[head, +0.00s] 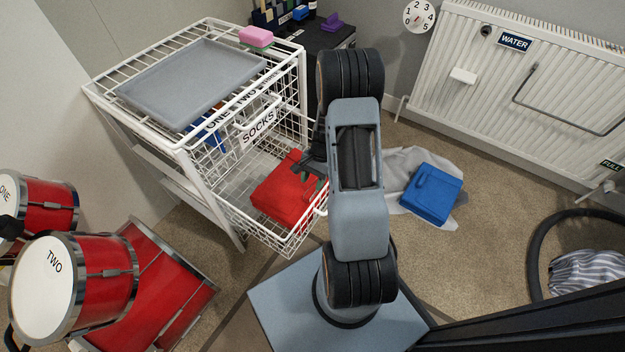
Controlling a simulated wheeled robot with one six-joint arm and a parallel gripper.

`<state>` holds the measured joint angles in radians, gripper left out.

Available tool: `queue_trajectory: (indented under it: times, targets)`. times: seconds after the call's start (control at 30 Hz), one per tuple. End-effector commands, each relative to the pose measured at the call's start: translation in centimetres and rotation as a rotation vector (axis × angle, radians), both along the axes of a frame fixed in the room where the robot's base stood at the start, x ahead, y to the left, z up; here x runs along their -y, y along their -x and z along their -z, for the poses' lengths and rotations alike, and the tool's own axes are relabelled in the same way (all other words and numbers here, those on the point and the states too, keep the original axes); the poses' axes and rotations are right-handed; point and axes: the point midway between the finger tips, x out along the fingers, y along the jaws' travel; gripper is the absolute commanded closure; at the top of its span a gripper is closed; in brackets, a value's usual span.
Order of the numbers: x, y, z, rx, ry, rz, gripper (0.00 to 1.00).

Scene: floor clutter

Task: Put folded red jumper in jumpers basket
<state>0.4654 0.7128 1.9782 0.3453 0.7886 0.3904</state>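The folded red jumper (283,196) is in the lower, pulled-out white wire basket (228,203), towards its front right. No label shows on this basket, so I cannot tell its name from it. My gripper (312,166) is at the jumper's upper right edge, over the basket. My arm hides part of it, and I cannot tell whether its fingers are open, shut, or touching the jumper.
An upper wire basket marked SOCKS (258,127) sits above, with a grey tray (190,78) and pink block (256,37) on top. A folded blue garment (431,193) lies on grey cloth (405,163). Red drums (105,275) stand left; a radiator (540,90) is behind.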

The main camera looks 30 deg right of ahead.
Motion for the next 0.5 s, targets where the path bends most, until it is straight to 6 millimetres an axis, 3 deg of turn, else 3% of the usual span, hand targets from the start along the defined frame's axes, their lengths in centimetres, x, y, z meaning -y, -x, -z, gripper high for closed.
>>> queue_trajectory:
  times: [0.3,0.5]
  targets:
    - [0.0,0.1,-0.1,-0.002,0.000,0.001,0.45]
    - [0.8,-0.3,-2.4,0.001,0.000,0.003,0.45]
